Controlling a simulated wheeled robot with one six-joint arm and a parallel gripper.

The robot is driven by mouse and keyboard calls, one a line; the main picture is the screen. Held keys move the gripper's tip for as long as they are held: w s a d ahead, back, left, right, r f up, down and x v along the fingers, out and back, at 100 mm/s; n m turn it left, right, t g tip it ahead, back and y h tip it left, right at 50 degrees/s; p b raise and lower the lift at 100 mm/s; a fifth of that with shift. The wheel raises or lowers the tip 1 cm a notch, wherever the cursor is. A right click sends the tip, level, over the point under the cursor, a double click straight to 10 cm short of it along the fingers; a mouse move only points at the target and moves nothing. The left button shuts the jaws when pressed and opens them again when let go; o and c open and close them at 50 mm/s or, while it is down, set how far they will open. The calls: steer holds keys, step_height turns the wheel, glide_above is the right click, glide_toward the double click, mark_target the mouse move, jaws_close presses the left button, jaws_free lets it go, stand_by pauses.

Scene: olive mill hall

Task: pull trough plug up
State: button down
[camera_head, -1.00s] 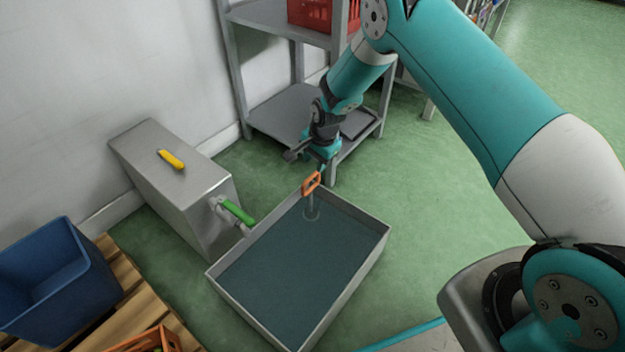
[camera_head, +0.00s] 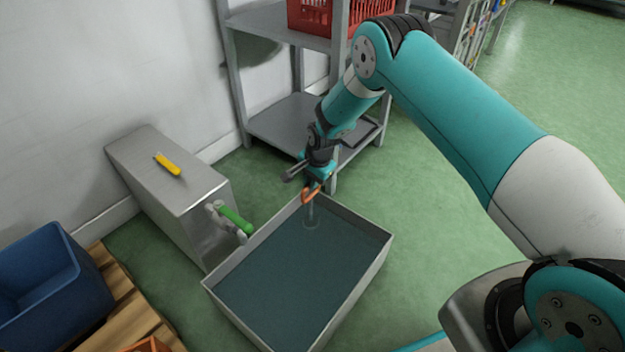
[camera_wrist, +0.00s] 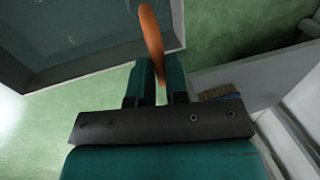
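The trough plug has an orange loop handle (camera_head: 311,195) on a thin upright rod. Its foot stands in the dark water near the far corner of the grey trough (camera_head: 364,282). My gripper (camera_head: 316,184) is at the top of this handle, pointing down. In the wrist view the orange handle (camera_wrist: 151,40) runs between the two teal fingertips of my gripper (camera_wrist: 160,82), with little room at either side. I cannot tell whether the fingers press on it. The fingers and wrist hide part of the loop. The plug's foot is still down in the water.
A steel box with a green-handled lever (camera_head: 234,219) and a yellow-handled tool (camera_head: 167,165) stands left of the trough. A grey shelf (camera_head: 282,118) with a red crate is close behind my wrist. A blue bin (camera_head: 40,280) on a pallet is at lower left. Green floor is clear at right.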

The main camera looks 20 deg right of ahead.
steer(key=shift+r+p, duration=2.05)
steer(key=shift+r, duration=0.25)
steer(key=shift+f, duration=0.1)
steer(key=c, duration=1.4)
jaws_free()
steer(key=shift+o, duration=1.4)
step_height(320, 180, up, 17)
steer(key=s+d+p, duration=0.2)
steer(key=p, duration=0.5)
steer(key=shift+s, duration=0.4)
steer(key=shift+r, duration=0.2)
